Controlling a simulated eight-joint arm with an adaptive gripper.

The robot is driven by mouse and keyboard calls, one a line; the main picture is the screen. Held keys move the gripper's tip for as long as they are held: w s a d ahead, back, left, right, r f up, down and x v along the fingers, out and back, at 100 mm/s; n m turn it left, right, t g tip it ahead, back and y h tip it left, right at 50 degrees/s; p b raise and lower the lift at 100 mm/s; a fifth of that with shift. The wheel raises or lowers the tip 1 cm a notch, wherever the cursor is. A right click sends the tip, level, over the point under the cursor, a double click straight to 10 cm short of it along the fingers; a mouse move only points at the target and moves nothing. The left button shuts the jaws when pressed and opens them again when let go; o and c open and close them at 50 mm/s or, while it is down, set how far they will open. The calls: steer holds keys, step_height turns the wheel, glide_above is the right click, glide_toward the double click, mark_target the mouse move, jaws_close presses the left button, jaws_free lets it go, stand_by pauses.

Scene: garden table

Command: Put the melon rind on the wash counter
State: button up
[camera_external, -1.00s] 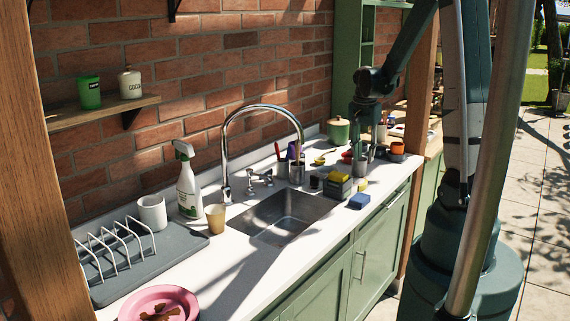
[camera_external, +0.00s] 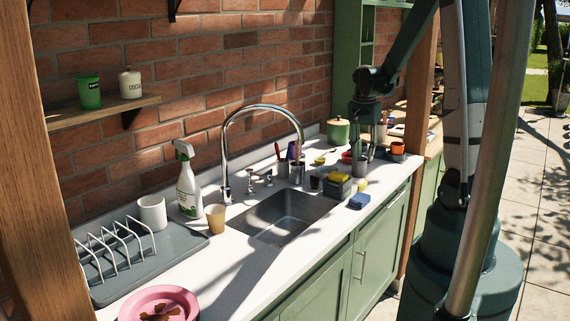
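A small yellow-green piece (camera_external: 319,161) lies on the white wash counter (camera_external: 225,252) behind the sink. It may be the melon rind, but it is too small to be sure. My gripper (camera_external: 359,152) points down over the far right part of the counter, among several small containers. It is to the right of the yellow-green piece and apart from it. The fingertips are dark, small and partly hidden by the clutter, so I cannot see whether they hold anything.
The sink (camera_external: 283,216) with its tall tap (camera_external: 262,110) is mid-counter. A sponge holder (camera_external: 337,186), a blue sponge (camera_external: 359,201) and a green canister (camera_external: 338,130) crowd the right. A spray bottle (camera_external: 188,185), tan cup (camera_external: 215,218), drying rack (camera_external: 118,250) and pink plate (camera_external: 135,306) stand left.

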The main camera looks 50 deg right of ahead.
steer(key=w+a+r+n+t, duration=0.15)
steer(key=a+r+n, duration=0.25)
steer(key=a+r, duration=0.5)
steer(key=w+a+r+n+t, duration=0.15)
steer(key=a+r+n, duration=0.3)
steer(key=a, duration=0.85)
steer(key=s+a+r+n+t, duration=0.2)
steer(key=s+a+r+n, duration=0.1)
steer(key=a, duration=0.7)
steer(key=s+a+r+n+t+y, duration=0.1)
steer(key=s+a+r+n+t, duration=0.1)
steer(key=s+a+n, duration=0.4)
steer(key=a, duration=0.3)
steer(key=shift+s+a+r, duration=0.15)
steer(key=shift+a+r, duration=0.2)
steer(key=shift+r, duration=0.05)
